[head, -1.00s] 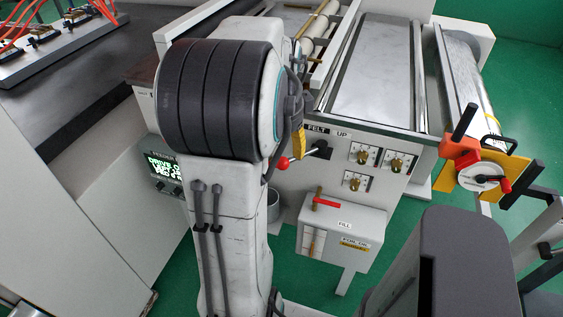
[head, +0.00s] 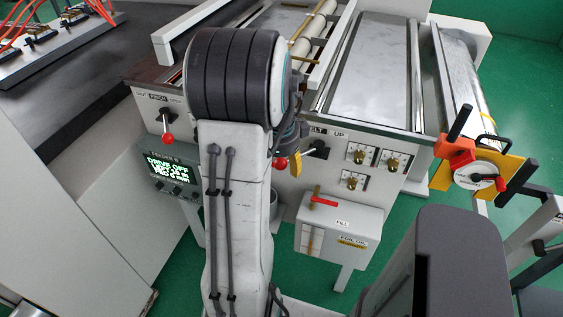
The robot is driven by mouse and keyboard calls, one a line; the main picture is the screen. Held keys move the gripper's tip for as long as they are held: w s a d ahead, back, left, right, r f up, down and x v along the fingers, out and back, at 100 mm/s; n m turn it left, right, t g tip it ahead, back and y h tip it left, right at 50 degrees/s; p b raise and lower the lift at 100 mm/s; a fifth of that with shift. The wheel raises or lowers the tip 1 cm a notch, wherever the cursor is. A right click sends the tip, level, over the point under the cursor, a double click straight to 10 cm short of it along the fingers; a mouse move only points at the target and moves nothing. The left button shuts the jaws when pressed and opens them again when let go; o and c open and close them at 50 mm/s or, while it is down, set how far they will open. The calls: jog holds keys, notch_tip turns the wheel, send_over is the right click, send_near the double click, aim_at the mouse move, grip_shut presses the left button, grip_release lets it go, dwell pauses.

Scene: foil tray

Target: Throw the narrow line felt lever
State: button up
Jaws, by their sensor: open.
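The felt lever has a black pivot (head: 318,150) on the grey front panel, under a label that now reads only in part, ending in "UP". Its red ball knob (head: 280,163) shows to the left of the pivot, just at the right edge of my arm. The lever's shaft between pivot and knob is largely hidden. My gripper (head: 294,160) is mostly hidden behind my arm; a dark part and a yellow part show close beside the knob. It is open, and I cannot tell whether it touches the lever.
A second red-knobbed lever (head: 168,139), labelled pinch, is left of my arm above a lit display (head: 168,172). Brass switches (head: 358,157) lie right of the felt lever. A grey box (head: 340,232) with a red handle juts out below. Rollers and a metal bed are behind.

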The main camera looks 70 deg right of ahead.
grip_shut()
dwell(0.7)
